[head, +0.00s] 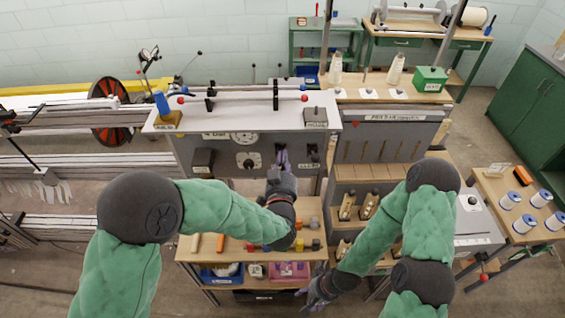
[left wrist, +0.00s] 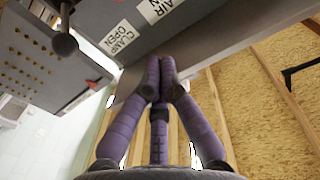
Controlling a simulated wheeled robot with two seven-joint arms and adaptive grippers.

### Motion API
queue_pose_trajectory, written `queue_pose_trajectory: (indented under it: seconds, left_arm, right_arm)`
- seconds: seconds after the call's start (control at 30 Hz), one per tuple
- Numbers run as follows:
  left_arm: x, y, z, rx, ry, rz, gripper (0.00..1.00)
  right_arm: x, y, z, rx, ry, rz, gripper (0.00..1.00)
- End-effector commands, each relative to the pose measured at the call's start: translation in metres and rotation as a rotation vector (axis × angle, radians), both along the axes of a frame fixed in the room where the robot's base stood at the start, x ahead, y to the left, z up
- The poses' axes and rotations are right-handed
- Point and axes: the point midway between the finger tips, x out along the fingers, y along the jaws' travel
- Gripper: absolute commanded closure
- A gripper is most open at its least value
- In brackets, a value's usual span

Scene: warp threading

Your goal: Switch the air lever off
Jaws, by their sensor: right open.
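The grey machine panel (head: 225,157) faces me in the head view. My left gripper (head: 281,158) is raised against its lower right part, purple fingers pointing up. In the left wrist view its fingers (left wrist: 160,72) come together at the tips, beside the panel's lower edge. An AIR label (left wrist: 160,8) and a CLAMP OPEN label (left wrist: 123,38) show above them. A dark round knob (left wrist: 65,44) sits left of the fingers, apart from them. I cannot make out the air lever; the fingers may hide it. My right gripper (head: 316,291) is open and low, by the shelf cart.
A wooden shelf cart (head: 205,255) with tools and bins stands under the panel. Red-tipped rods (head: 240,95) and a blue-handled tool (head: 161,102) are on the machine's top. A side table (head: 500,186) with thread spools is at right. Floor shows at the lower left.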

Motion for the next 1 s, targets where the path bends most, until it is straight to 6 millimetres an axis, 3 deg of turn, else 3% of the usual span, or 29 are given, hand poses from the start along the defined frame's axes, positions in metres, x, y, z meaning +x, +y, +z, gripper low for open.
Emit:
queue_pose_trajectory:
  seconds: [0.37, 0.6, 1.0]
  left_arm:
    - [0.071, -0.004, 0.000, 0.000, 0.000, 0.002, 1.00]
    - [0.058, 0.002, -0.031, 0.002, 0.003, 0.000, 1.00]
    - [0.055, 0.003, -0.037, 0.001, 0.000, -0.001, 1.00]
  right_arm:
    - [0.000, 0.000, 0.001, 0.000, 0.000, 0.000, 0.37]
    - [0.000, 0.000, -0.001, 0.000, 0.000, 0.000, 0.37]
    - [0.000, 0.000, -0.001, 0.000, 0.000, 0.000, 0.37]
